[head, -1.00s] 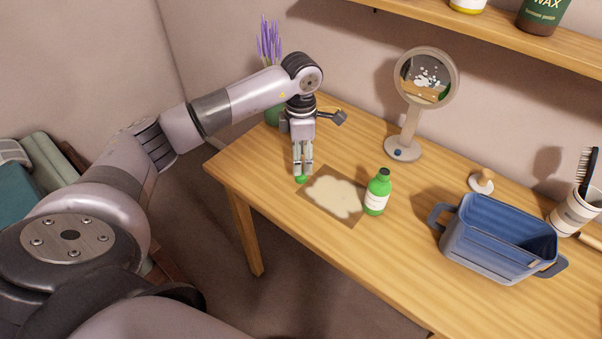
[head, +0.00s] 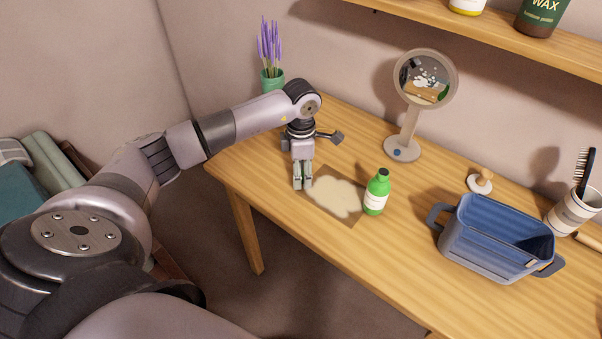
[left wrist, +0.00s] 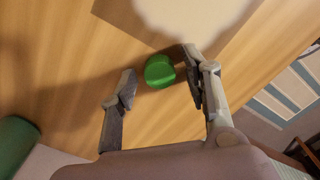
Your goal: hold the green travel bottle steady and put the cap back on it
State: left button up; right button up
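The green travel bottle (head: 376,197) stands upright on the table, with a white label and a dark top at its neck. The round green cap (left wrist: 159,71) lies on the wood beside the mat in the left wrist view, between the two fingertips and nearer the right-hand one. My left gripper (head: 302,184) points down at the table, left of the bottle and apart from it. In the left wrist view its fingers (left wrist: 158,75) are spread, with a gap on the left of the cap. In the head view the fingers hide the cap. My right gripper is out of view.
A brown mat (head: 352,217) with a pale patch lies between the gripper and bottle. A round mirror (head: 405,147), a blue basket (head: 480,250), a wooden-knobbed item (head: 482,182), a cup with a comb (head: 572,212) and a potted lavender (head: 271,82) stand around. The front table strip is clear.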

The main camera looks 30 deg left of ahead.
pick_arm(q)
jog(key=c, duration=0.6)
notch_tip(320, 180, up, 20)
jog(key=shift+r, duration=0.1)
dwell(0.4)
